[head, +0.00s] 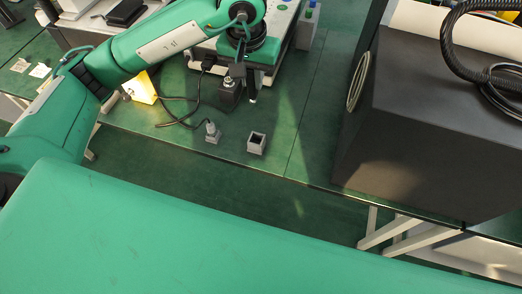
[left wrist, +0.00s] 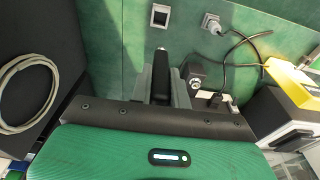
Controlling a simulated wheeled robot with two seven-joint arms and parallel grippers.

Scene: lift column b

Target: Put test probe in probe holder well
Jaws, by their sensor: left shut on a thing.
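My left gripper (head: 252,88) points down over the green bench. In the left wrist view the gripper (left wrist: 160,84) is shut on a dark, slim test probe (left wrist: 161,66), partly hidden between the fingers. A small grey square holder with a dark open well (head: 257,143) stands near the bench's front edge, apart from the gripper. It also shows at the top of the left wrist view (left wrist: 160,15). My right gripper is not in view.
A grey holder with a cabled plug (head: 212,132) stands left of the open well. A large black box (head: 430,120) stands right. A yellow item (head: 143,88) is left.

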